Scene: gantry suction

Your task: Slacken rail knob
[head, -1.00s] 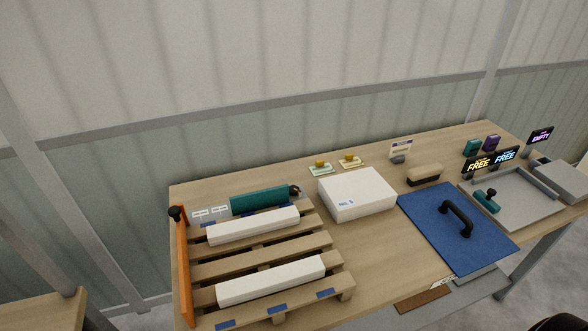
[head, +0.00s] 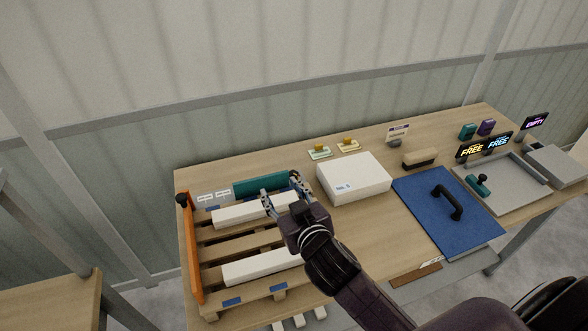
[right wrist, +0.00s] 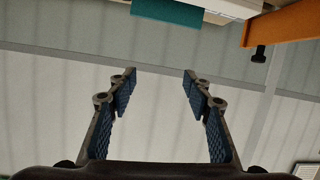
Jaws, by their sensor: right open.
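The rail is an orange bar (head: 191,250) along the left end of the wooden pallet. A black knob (head: 182,199) sits at its far end. In the right wrist view the orange rail (right wrist: 285,22) is at the top right, with the black knob (right wrist: 258,53) below it. My right gripper (head: 279,187) is above the pallet's right half, well to the right of the knob. Its jaws (right wrist: 160,72) are apart, with nothing between them. My left gripper is not in view.
White bars (head: 240,212) and a teal block (head: 260,184) lie on or beside the pallet (head: 235,246). A white box (head: 353,178) stands right of my right gripper. Farther right are a blue board (head: 432,213) with a black handle and a grey tray (head: 510,190).

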